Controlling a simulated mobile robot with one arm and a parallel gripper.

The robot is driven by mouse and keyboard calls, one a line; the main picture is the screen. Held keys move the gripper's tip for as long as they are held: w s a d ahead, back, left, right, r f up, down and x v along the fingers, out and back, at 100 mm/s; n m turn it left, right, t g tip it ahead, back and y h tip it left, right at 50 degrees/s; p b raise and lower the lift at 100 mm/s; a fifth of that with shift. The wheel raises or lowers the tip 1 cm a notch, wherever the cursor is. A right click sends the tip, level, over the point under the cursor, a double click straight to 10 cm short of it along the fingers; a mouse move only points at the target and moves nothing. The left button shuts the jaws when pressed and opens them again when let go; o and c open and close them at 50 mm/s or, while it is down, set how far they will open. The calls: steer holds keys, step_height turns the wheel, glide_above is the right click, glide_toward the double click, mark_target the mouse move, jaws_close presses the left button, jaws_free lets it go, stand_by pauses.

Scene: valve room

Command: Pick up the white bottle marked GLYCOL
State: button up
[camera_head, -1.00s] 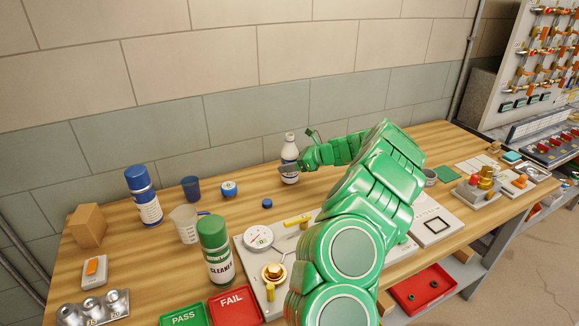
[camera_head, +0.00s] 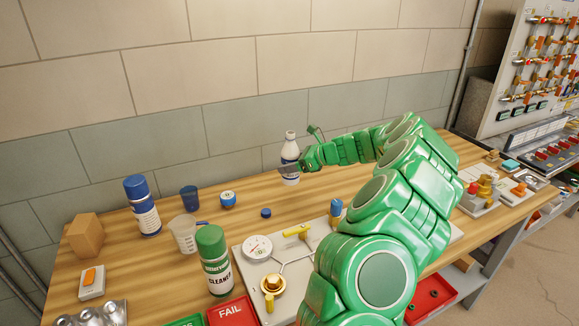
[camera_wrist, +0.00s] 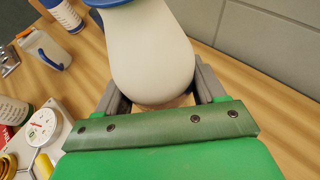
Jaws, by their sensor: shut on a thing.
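The white bottle (camera_head: 290,151) has a white cap and a blue-and-white label; its lettering is too small to read in the head view. It is upright near the back of the bench. My gripper (camera_head: 290,169) is shut on the bottle's lower part, reaching in from the right. In the wrist view, the bottle's pale body (camera_wrist: 152,55) sits between the two grey fingers, with a blue band at the top edge. The bottle appears slightly above the wooden bench; its gap to the wood is hard to judge.
A blue cap (camera_head: 266,212), a blue-and-white tape roll (camera_head: 228,199) and a blue cup (camera_head: 190,198) stand left of the bottle. A green-topped cleaner can (camera_head: 216,263) and a gauge panel (camera_head: 300,270) are in front. The brick wall (camera_head: 250,135) is close behind.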

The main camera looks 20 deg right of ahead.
steer(key=shift+s+a+r, duration=0.15)
steer(key=shift+s+r, duration=0.3)
steer(key=shift+r, duration=0.1)
steer(key=shift+s+a+r, duration=0.15)
steer(key=shift+s+r, duration=0.1)
steer(key=shift+s, duration=0.2)
steer(key=shift+s+a+r, duration=0.1)
steer(key=shift+s+r, duration=0.1)
steer(key=shift+s, duration=0.2)
steer(key=s+a+r, duration=0.2)
steer(key=s+r, duration=0.1)
steer(key=s, duration=0.3)
steer(key=shift+s, duration=0.4)
